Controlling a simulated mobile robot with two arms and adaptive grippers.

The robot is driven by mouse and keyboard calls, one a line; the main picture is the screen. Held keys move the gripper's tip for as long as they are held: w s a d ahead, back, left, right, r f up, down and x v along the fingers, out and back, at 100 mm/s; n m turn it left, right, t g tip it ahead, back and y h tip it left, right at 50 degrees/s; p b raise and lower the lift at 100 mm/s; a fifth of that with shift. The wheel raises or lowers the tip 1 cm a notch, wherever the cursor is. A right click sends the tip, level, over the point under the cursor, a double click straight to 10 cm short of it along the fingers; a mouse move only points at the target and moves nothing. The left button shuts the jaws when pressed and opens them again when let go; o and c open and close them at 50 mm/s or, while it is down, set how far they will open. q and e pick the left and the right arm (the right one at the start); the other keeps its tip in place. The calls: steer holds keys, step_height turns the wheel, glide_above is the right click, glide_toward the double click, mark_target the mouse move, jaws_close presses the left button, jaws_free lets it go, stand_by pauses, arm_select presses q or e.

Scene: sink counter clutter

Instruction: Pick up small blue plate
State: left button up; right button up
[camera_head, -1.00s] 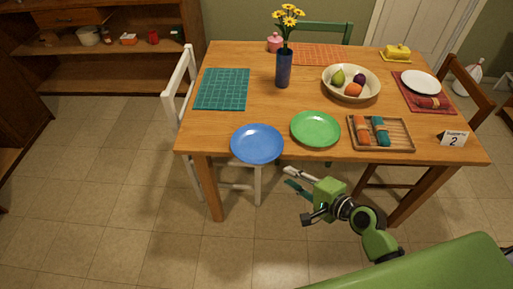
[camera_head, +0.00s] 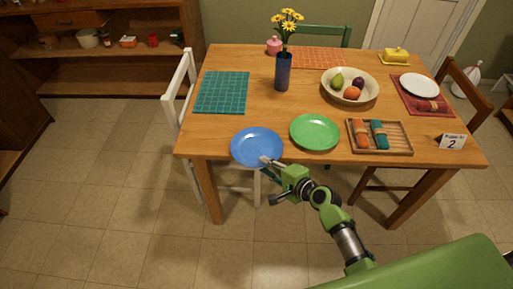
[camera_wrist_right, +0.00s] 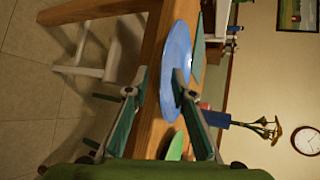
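The blue plate (camera_head: 250,145) lies flat on the wooden table at its front left edge. My right gripper (camera_head: 264,170) is at the plate's near right rim, with one fingertip over the plate in the head view. In the right wrist view, the open fingers (camera_wrist_right: 160,82) stand apart. One finger overlaps the blue plate (camera_wrist_right: 176,55) and the other lies across the table edge. I cannot tell whether either finger touches the plate. My left gripper is out of view.
A green plate (camera_head: 315,132) sits just right of the blue plate. A wooden tray (camera_head: 396,145) with rolled napkins is further right. A blue vase (camera_head: 283,72) with yellow flowers and a fruit bowl (camera_head: 327,90) stand behind. A white chair (camera_head: 180,95) is at the left.

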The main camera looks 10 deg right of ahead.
jaws_close()
steer(key=shift+r, duration=0.1)
steer(key=s+a+r+p, duration=0.1)
steer(key=s+a+r, duration=0.1)
steer(key=s+r, duration=1.1)
steer(key=shift+s+a, duration=0.25)
steer(key=shift+s, duration=0.15)
